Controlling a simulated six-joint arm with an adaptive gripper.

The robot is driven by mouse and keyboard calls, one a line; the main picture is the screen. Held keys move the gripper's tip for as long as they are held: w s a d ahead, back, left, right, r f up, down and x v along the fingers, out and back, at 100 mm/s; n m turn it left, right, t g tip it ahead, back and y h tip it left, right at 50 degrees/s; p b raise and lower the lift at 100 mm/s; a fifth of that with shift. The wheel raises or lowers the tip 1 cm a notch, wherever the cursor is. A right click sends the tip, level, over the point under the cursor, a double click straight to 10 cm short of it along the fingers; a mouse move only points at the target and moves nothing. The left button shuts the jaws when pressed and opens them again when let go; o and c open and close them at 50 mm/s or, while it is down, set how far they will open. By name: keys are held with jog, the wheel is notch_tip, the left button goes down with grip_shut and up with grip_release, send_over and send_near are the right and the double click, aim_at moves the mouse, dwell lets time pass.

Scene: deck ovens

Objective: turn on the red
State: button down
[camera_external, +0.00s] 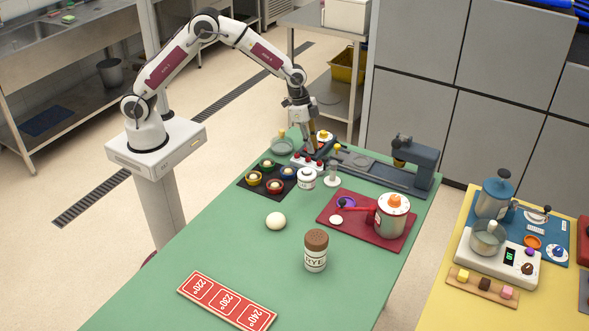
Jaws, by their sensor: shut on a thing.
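A small white box with red knobs (307,163) sits on the green table near its far left edge. My gripper (312,149) points down at the back of this box. Its fingers are shut on what looks like one of the red knobs. The fingers hide the contact, and the knob's position is too small to tell.
A dark tray with several small bowls (253,196) is left of the box. A white jar (306,178) stands just in front. A grey rail device (420,165) and a red mat with a pot (373,240) lie right. A brown-lidded jar (316,262) and a temperature card (227,301) are nearer.

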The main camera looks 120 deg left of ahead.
aim_at(304, 149)
jog(key=c, duration=1.9)
grip_release()
jog(key=shift+r, duration=0.1)
jog(key=shift+v, duration=5.9)
jog(key=shift+w, duration=0.1)
